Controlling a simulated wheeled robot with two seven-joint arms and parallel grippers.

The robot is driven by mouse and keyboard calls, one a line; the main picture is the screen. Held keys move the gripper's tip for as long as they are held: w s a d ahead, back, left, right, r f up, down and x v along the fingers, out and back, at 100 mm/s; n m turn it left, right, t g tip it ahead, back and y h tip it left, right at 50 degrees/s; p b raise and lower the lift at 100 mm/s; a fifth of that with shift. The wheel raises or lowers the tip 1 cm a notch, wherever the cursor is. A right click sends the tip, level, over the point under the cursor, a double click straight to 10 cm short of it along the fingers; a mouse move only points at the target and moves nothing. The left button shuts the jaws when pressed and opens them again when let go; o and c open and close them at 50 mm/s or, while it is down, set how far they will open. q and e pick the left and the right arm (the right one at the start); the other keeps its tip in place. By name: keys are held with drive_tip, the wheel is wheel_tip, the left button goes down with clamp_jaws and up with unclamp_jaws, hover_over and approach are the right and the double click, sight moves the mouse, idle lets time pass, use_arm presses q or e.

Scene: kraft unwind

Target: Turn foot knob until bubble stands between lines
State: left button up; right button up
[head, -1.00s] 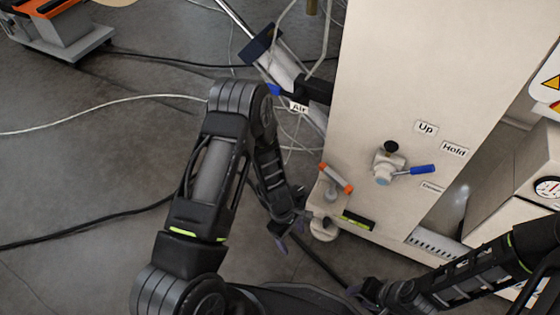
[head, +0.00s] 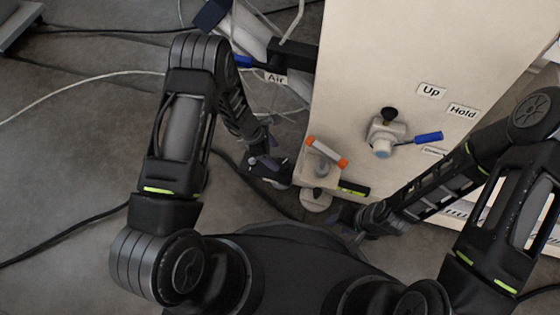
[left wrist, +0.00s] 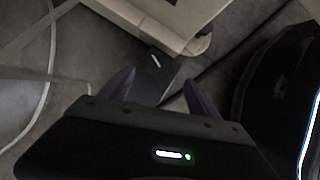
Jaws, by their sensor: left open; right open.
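The foot knob (head: 326,152), a bar with orange ends on a grey stem, stands on a beige bracket at the lower left corner of the cabinet. A round pale foot (head: 316,200) is below it. A small dark level with a yellow-green vial (head: 354,188) is beside the bracket; its bubble and lines are too small to make out. My left gripper (head: 272,172) is open and empty, just left of the bracket and apart from the knob. Its spread fingers show in the left wrist view (left wrist: 157,90). My right gripper (head: 352,222) is open, low in front of the cabinet.
The beige cabinet (head: 350,80) has a valve with a blue lever (head: 428,138) and labels "Up" and "Hold". Cables cross the grey floor (head: 70,130); the floor at left is mostly open.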

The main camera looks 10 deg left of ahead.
sight(282, 164)
use_arm(q)
drive_tip(key=b+x, duration=0.2)
drive_tip(key=x, duration=0.4)
drive_tip(key=shift+d+f, duration=0.1)
drive_tip(key=shift+f, duration=0.2)
drive_tip(key=c, duration=1.4)
